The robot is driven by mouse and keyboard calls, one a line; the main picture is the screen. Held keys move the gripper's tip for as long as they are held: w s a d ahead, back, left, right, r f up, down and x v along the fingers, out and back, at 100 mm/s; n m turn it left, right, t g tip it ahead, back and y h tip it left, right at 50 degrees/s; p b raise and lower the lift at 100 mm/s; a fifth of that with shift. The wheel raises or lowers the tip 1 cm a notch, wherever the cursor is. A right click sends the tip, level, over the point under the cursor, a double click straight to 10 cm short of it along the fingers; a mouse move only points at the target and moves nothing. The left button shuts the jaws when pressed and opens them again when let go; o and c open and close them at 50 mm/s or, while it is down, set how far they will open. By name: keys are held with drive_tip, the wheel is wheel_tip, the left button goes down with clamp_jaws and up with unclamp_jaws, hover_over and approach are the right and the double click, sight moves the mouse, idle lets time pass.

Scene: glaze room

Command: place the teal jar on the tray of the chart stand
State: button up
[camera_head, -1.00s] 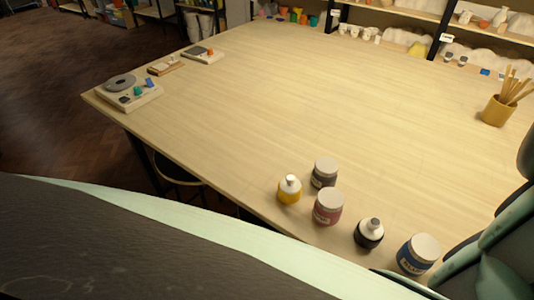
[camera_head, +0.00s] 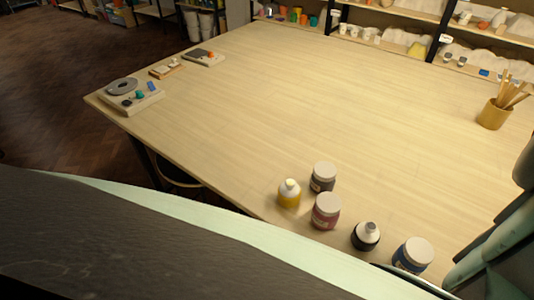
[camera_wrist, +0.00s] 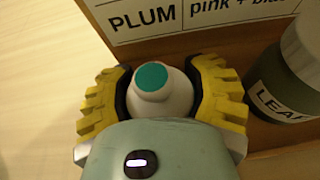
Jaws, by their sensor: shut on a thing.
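My gripper (camera_wrist: 162,76), with yellow ribbed fingers, is shut on a small white-topped jar with a teal disc on its cap, the teal jar (camera_wrist: 166,98), in the wrist view. Its lower body is hidden by my gripper. The chart stand (camera_wrist: 255,133) shows as brown wood behind and to the right of the jar, with a chart board (camera_wrist: 170,18) reading "PLUM" and "pink + blu…". I cannot tell whether the jar's base touches the tray. The head view shows neither my fingers nor the stand.
A dark green jar labelled "LEAF" (camera_wrist: 290,75) stands close right of my gripper. In the head view, several paint jars, including a blue one (camera_head: 412,255) and a yellow one (camera_head: 289,194), stand near the table's (camera_head: 270,110) front edge. The table's middle is clear.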

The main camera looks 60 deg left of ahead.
drive_tip(key=shift+f+b, duration=0.2)
drive_tip(key=shift+b, duration=0.1)
drive_tip(key=o, duration=1.5)
drive_tip(key=shift+c, duration=0.2)
drive_tip(key=shift+r, duration=0.15)
